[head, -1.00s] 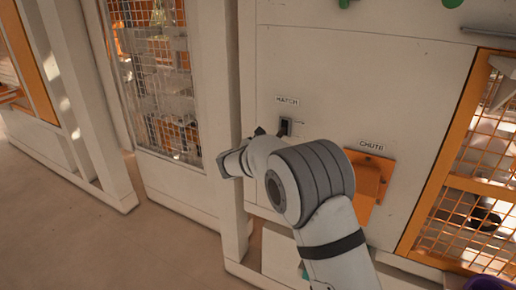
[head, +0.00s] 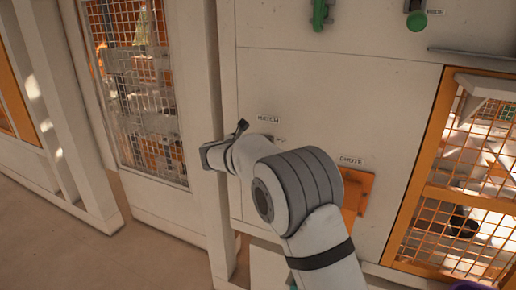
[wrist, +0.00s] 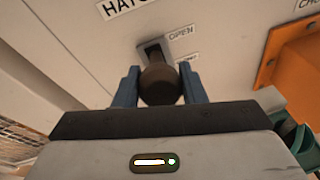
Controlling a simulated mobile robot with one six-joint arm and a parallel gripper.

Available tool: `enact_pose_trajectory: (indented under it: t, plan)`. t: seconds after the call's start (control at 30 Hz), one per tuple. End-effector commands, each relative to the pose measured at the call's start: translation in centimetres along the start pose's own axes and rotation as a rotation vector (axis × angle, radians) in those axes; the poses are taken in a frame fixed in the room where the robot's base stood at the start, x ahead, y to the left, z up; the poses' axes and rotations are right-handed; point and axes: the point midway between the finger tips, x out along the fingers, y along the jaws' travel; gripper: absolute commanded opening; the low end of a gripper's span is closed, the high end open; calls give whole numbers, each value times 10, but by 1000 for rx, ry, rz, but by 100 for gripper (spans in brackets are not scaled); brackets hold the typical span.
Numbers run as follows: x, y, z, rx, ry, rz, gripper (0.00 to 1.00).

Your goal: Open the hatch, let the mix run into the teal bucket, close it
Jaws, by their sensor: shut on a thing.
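In the wrist view my gripper (wrist: 159,90) has its two blue fingers closed on either side of the dark round knob of the hatch handle (wrist: 160,85). The handle comes out of a slot in the white panel, beside a label reading OPEN. How far along the slot it stands is hard to tell. In the head view my gripper (head: 240,128) is at the panel just left of the hatch label; my wrist hides the handle there. The orange chute (head: 363,190) is to the right, partly behind my arm. The teal bucket (wrist: 296,140) shows only in part at the wrist view's right edge.
Green-ended handles (head: 416,20) are on the panel above. An orange mesh door (head: 465,170) with a shelf bracket is at the right. A white post (head: 205,130) stands close left of my gripper. Open floor lies at lower left.

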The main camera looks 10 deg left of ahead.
Motion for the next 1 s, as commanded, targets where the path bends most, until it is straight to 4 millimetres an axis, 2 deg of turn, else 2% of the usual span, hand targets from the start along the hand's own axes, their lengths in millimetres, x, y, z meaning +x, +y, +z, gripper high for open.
enact_pose_trajectory:
  t: [0.37, 0.4, 0.6, 0.87, 1.0]
  plan:
    - [-1, 2, 4, 3, -6, 3, 0]
    - [-1, 2, 4, 3, -6, 3, 40]
    - [0, 1, 3, 2, -3, 2, 57]
    - [-1, 0, 2, 1, -2, 0, 58]
    - [-13, 0, 1, 3, -2, 2, 58]
